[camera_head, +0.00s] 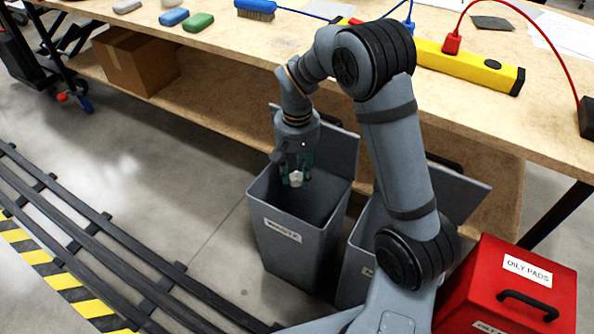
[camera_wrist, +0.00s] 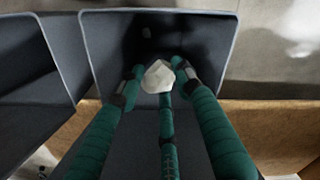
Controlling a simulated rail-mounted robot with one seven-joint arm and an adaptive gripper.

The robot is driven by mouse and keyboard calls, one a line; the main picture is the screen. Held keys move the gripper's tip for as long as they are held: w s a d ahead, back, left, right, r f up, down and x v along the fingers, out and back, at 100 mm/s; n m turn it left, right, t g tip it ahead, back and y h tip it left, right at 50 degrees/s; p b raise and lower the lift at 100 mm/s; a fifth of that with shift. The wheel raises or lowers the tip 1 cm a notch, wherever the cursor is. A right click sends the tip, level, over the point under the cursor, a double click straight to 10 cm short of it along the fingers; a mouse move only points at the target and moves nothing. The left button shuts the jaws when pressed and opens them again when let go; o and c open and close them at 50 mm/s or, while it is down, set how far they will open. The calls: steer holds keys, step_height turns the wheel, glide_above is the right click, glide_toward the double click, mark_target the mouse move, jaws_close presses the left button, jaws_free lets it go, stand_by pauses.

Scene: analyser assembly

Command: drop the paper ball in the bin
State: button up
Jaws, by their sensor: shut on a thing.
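The white crumpled paper ball (camera_head: 296,178) is held between the fingertips of my gripper (camera_head: 297,172). In the wrist view the green fingers of my gripper (camera_wrist: 158,84) close around the ball (camera_wrist: 158,76). The ball hangs over the open mouth of the left grey bin (camera_head: 288,250), which has a label on its front and a raised lid behind. In the wrist view the rim of this bin (camera_wrist: 236,45) surrounds the ball and its dark inside lies below.
A second grey bin (camera_head: 353,262) stands to the right, partly hidden by my arm. A red box labelled oily pads (camera_head: 505,290) is further right. The wooden workbench (camera_head: 330,60) is behind, with a cardboard box (camera_head: 135,62) on its shelf. Floor rails (camera_head: 100,232) run at left.

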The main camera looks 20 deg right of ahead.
steer(key=o, duration=0.8)
steer(key=shift+f, duration=0.1)
step_height(320, 180, up, 12)
steer(key=shift+r, duration=0.1)
stand_by(0.4)
stand_by(0.3)
